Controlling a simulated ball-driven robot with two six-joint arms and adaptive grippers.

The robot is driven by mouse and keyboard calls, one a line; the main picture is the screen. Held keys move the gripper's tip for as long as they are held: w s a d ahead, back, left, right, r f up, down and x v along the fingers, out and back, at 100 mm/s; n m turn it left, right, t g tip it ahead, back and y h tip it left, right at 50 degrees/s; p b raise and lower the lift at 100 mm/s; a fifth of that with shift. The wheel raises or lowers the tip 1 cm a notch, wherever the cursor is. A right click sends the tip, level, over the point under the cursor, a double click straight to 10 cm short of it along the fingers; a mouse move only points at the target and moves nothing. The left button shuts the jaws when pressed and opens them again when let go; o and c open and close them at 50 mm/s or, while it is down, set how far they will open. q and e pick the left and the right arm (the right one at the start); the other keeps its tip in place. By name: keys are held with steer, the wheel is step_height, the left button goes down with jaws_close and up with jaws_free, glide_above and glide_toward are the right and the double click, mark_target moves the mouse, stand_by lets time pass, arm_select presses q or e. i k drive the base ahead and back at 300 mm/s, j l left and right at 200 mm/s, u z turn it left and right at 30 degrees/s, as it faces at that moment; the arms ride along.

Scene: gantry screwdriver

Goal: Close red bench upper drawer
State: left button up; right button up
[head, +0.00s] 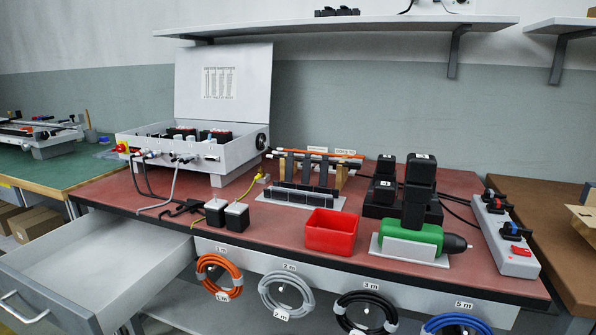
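The red bench (275,250) has a red top with a dark front edge. Its upper drawer (105,262) is pulled far out at the lower left. The drawer interior is pale and looks empty. Its grey front panel (48,292) carries a light bar handle (22,308) at the lower left corner of the view. The right end of the drawer front is low in the picture, and part of the panel is cut off by the frame edge. Neither of my grippers shows in the head view.
On the bench stand an open white electrical box (190,150), a red bin (331,232), a green drill (410,238) and a power strip (507,235). Coiled cables, including an orange one (219,274), hang along the bench front. A green bench (60,170) stands at the left.

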mark_target(91, 274)
steer(key=u, duration=1.5)
